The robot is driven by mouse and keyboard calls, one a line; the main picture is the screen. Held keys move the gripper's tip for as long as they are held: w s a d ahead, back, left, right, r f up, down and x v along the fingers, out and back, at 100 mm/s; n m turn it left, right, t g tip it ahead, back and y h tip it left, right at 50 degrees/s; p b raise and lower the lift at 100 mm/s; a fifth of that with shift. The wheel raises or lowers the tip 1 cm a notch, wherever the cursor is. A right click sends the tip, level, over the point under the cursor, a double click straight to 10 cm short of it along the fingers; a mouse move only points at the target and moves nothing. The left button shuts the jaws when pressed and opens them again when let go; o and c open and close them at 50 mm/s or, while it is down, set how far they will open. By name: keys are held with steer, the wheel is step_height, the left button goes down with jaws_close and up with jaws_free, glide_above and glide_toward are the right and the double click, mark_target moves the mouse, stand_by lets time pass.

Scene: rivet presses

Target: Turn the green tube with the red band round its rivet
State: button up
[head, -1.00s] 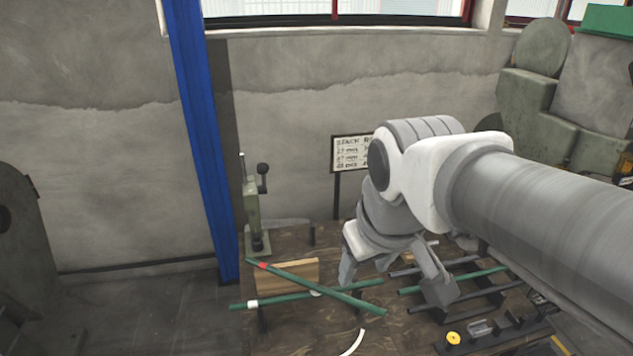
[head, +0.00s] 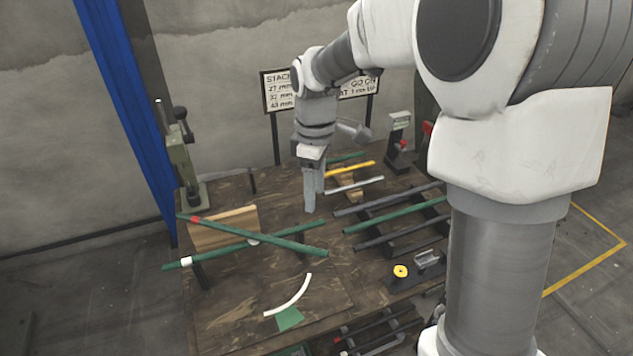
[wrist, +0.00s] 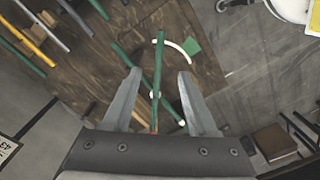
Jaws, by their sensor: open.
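The green tube with the red band (head: 290,242) lies slantwise on the work table, its red band near its left end. It crosses a second green tube with a white band (head: 215,256), and a pale rivet (head: 254,241) shows at the crossing. My gripper (head: 311,203) points down, behind and right of the crossing in the head view. In the wrist view my gripper (wrist: 158,76) is open and empty. The red-banded tube (wrist: 158,60) appears between its fingers there, farther off. Its red band shows at the gripper body's edge.
A wooden block (head: 225,228) stands behind the crossing. A green lever press (head: 183,165) is at the table's back left. Racks with tubes (head: 395,217) fill the right side. A white arc (head: 290,297) and a green patch (head: 289,318) mark the clear front.

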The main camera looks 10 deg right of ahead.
mark_target(314, 249)
steer(key=f, duration=1.7)
steer(key=shift+s+a+f+b, duration=0.15)
steer(key=shift+s+b, duration=0.1)
steer(key=shift+b, duration=0.05)
jaws_close()
